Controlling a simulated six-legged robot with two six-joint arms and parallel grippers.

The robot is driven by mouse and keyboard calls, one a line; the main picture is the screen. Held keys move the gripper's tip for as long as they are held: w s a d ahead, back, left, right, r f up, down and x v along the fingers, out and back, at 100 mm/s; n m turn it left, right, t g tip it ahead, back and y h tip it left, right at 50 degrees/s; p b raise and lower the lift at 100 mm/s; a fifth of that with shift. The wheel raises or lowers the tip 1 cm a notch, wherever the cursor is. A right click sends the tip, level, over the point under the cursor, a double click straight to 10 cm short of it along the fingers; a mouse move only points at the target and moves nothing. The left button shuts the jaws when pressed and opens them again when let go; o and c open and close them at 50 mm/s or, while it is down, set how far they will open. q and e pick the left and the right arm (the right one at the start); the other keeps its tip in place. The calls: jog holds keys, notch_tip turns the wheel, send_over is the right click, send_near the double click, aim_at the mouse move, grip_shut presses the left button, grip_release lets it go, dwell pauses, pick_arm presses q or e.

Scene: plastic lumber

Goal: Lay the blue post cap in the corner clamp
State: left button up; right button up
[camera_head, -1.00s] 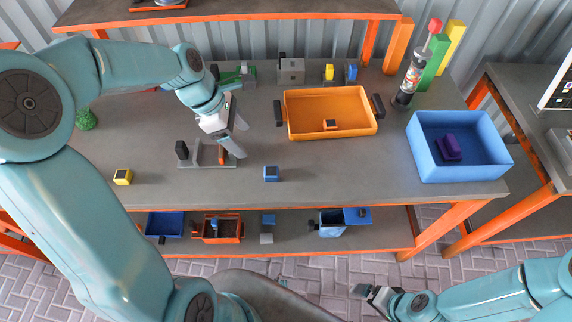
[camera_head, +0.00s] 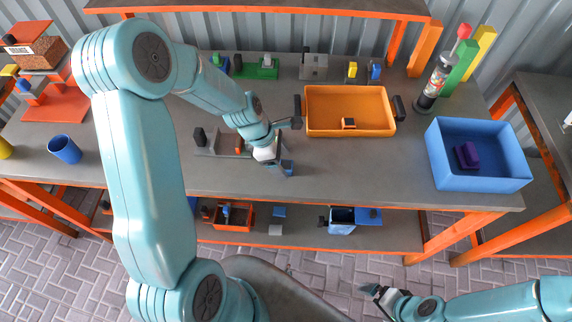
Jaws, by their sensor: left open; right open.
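The small blue post cap (camera_head: 288,168) sits on the workbench and is partly hidden by my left gripper (camera_head: 281,165). My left gripper is open, reaching down over the cap; whether its fingers touch the cap I cannot tell. The corner clamp (camera_head: 209,153), a low grey plate with a black knob (camera_head: 200,136) and an orange part, lies to the left of the cap, partly covered by my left arm. I see nothing lying in its visible part. My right gripper (camera_head: 376,292) is open and empty, low in front of the bench.
An orange tray (camera_head: 318,131) with a small orange block stands behind the cap. A blue bin (camera_head: 435,170) with a purple piece stands at the right. A blue cup (camera_head: 65,149) stands at the left. Bare bench lies between cap and blue bin.

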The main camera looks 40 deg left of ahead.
pick_arm(q)
jog(key=shift+x, duration=0.75)
jog(key=shift+r, duration=0.1)
jog(key=shift+w, duration=0.1)
jog(key=c, duration=1.1)
jog(key=shift+c, duration=0.2)
